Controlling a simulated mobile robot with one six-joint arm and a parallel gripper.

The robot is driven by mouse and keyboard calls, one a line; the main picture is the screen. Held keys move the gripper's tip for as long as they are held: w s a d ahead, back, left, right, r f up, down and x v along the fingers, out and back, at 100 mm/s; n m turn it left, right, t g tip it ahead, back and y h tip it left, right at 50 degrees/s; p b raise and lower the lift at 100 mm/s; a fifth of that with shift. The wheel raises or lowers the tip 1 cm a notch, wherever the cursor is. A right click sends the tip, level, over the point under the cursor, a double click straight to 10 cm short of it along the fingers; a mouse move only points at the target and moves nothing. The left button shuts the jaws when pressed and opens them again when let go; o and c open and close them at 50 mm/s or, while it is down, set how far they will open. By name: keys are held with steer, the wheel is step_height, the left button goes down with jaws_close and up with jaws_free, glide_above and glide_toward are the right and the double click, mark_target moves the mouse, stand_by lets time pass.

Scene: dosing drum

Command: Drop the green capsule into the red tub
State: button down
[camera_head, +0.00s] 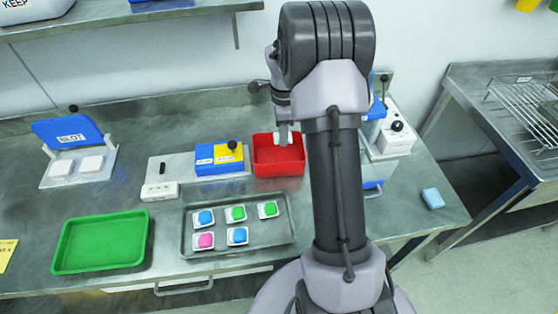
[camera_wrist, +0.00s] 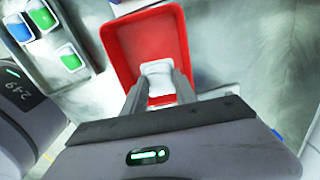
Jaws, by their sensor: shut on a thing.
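The red tub (camera_head: 265,168) stands at the back of the bench; it also fills the upper middle of the wrist view (camera_wrist: 122,48). My gripper (camera_head: 287,136) is over the tub. Its fingers are shut on a small white block (camera_wrist: 157,76), seen against the tub's inside. No green shows on the block, so I cannot tell if it is a green capsule. Two capsules with green tops, one (camera_head: 236,213) in the middle and one (camera_head: 268,209) at the right, lie in the grey tray.
The grey tray (camera_head: 285,235) also holds blue and pink capsules. A blue and yellow box (camera_head: 219,160) stands close left of the tub. A green tray (camera_head: 100,243) lies at front left. A white device (camera_head: 392,143) stands right of my arm.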

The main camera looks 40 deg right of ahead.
step_height(320, 180, down, 2)
steer(key=shift+f+b, duration=0.1)
steer(key=shift+b, duration=0.25)
steer(key=c, duration=0.9)
jaws_free()
steer(key=shift+r, duration=0.2)
step_height(320, 180, up, 17)
steer(key=p, duration=0.5)
steer(key=shift+r+p, duration=0.2)
steer(key=shift+p, duration=0.15)
